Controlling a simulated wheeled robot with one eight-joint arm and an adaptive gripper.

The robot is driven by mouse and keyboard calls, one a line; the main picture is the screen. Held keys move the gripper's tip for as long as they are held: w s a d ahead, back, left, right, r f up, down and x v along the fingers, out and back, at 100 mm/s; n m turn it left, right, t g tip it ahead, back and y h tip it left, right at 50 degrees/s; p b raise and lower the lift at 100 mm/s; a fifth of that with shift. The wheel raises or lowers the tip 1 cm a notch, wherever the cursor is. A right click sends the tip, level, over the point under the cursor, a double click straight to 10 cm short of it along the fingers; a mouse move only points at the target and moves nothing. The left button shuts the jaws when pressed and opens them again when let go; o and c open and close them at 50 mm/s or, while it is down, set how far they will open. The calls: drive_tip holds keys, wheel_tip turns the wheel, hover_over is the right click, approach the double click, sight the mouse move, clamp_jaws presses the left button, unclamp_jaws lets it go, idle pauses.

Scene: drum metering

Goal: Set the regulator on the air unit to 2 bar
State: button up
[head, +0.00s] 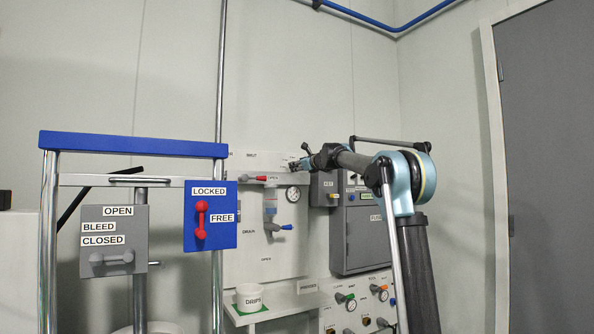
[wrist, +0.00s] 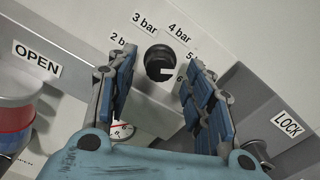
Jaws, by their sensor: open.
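The regulator knob (wrist: 158,62) is black and round, with a white mark pointing right, toward the labels by the right finger. A 2 bar label (wrist: 120,41), partly covered by the left finger, a 3 bar label (wrist: 144,22) and a 4 bar label (wrist: 179,33) sit around it; the 5 and 6 labels are partly hidden. My gripper (wrist: 155,92) is open, its blue-padded fingers on either side of the knob; contact cannot be told. In the head view my gripper (head: 297,165) is at the air unit's top, hiding the knob. The pressure gauge (head: 293,194) is just below.
A red-handled valve (head: 255,179) is left of the gripper and a blue-handled one (head: 279,227) below. A grey cabinet (head: 360,235) stands right. A LOCK label (wrist: 288,123) is on a grey part. A blue-topped frame (head: 130,145) stands at the left.

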drive_tip(key=v, duration=0.9)
drive_tip(key=shift+s+d, duration=0.15)
drive_tip(key=shift+d, duration=0.05)
drive_tip(key=shift+f, duration=0.1)
drive_tip(key=s+d+m, duration=0.3)
drive_tip(key=s+m, duration=0.1)
drive_tip(key=x, duration=1.7)
drive_tip(key=shift+a+f, duration=0.15)
drive_tip(key=shift+f, duration=0.05)
drive_tip(key=c, duration=1)
